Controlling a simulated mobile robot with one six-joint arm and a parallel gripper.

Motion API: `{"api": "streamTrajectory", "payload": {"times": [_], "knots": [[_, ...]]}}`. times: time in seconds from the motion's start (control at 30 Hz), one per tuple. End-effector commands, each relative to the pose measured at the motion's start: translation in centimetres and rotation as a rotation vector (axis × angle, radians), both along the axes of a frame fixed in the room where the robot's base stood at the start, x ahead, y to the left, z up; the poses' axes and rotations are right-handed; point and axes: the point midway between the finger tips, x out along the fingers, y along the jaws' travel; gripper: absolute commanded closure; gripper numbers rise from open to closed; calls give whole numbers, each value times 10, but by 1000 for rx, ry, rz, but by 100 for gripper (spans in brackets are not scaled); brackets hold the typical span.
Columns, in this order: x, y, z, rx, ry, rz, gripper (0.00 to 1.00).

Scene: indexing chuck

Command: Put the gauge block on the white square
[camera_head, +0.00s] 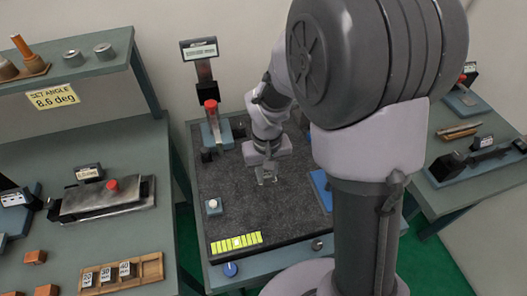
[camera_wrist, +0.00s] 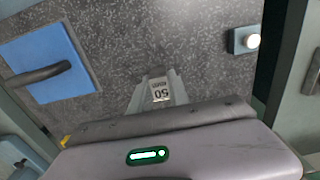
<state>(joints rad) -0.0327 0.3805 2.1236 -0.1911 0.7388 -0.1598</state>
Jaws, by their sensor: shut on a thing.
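The gauge block (camera_wrist: 160,91) is a small pale block marked 50, between the fingers of my gripper (camera_wrist: 160,94) in the wrist view. The gripper is shut on it. In the head view my gripper (camera_head: 266,176) is over the dark speckled plate (camera_head: 225,180), near its middle; the block cannot be made out there. A yellow-green strip of squares (camera_head: 250,238) lies at the plate's front edge, with what looks like a paler, whitish square (camera_head: 236,242) among them. The strip is nearer the front than my gripper.
A blue pad (camera_wrist: 48,64) lies on the other side. A red-topped stand (camera_head: 211,118) is at the back. A wooden tray (camera_head: 150,268) holds numbered blocks.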

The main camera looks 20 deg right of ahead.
Motion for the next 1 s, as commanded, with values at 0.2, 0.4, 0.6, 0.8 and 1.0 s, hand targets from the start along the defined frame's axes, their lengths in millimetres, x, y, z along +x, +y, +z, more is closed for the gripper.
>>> {"api": "streamTrajectory", "payload": {"times": [0.2, 0.4, 0.6, 0.8, 1.0], "knots": [[48, -12, -6, 0, 0, -2, 100], [51, -13, -36, 0, 3, -1, 100], [51, -13, -40, 0, 0, -2, 100], [51, -13, -44, 0, 0, -1, 100], [50, -13, -43, 0, 1, -1, 57]]}}
